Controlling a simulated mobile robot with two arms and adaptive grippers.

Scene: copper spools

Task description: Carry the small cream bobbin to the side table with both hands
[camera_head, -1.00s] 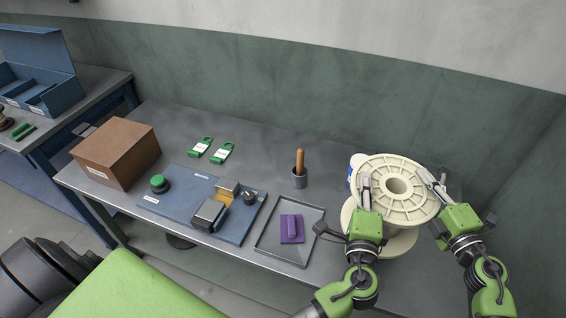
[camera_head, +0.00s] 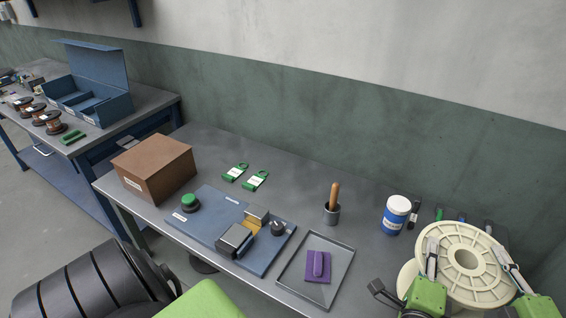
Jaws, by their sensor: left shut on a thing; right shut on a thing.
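The cream bobbin (camera_head: 446,248) is at the lower right of the head view, its round flange with a central hole facing up and tilted towards me. My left gripper (camera_head: 431,262) is shut on the left part of its flange. My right gripper (camera_head: 508,262) is shut on the right part of the flange. The lower flange is partly hidden by my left gripper and cut by the frame edge. I cannot tell whether the bobbin touches the bench. Another table (camera_head: 152,101), with a blue frame, stands at the left; I cannot tell whether it is the side table.
The grey bench (camera_head: 290,166) holds a brown box (camera_head: 155,168), green tags (camera_head: 255,181), a blue fixture board (camera_head: 211,226), a tray (camera_head: 340,268) with a purple block, a cup with a wooden handle (camera_head: 332,206) and a blue-white tub (camera_head: 395,214). The left table carries a blue open box (camera_head: 118,106) and copper spools (camera_head: 50,121).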

